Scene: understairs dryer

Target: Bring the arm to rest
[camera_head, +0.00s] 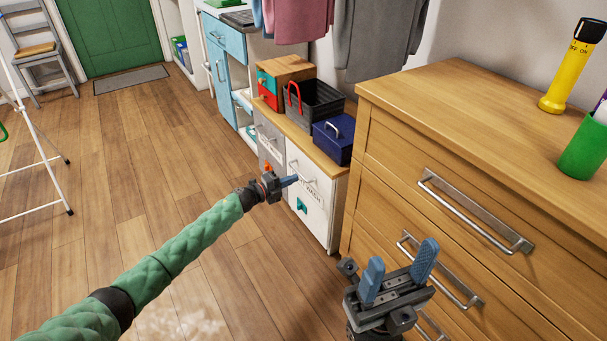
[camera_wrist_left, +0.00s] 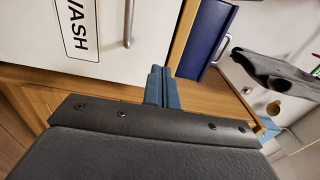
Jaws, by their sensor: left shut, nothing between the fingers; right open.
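My left arm, in a green quilted sleeve, reaches in from the left in the head view. Its gripper (camera_head: 289,181) is shut and empty, in front of the white low cabinet (camera_head: 307,213). In the left wrist view the blue fingers (camera_wrist_left: 161,87) are together with nothing between them. Beyond them are the white front marked "WASH" (camera_wrist_left: 60,40) and its metal handle (camera_wrist_left: 128,24); I cannot tell whether the fingers touch anything. My right gripper (camera_head: 400,272) is open and empty, in front of the wooden chest of drawers (camera_head: 468,165).
A black basket (camera_head: 313,103), a blue box (camera_head: 333,137) and a small wooden drawer unit (camera_head: 285,72) stand on the cabinet top. A yellow flashlight (camera_head: 572,67) and green cup (camera_head: 583,150) stand on the chest. Clothes (camera_head: 378,38) hang above. The wooden floor at left is mostly clear.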

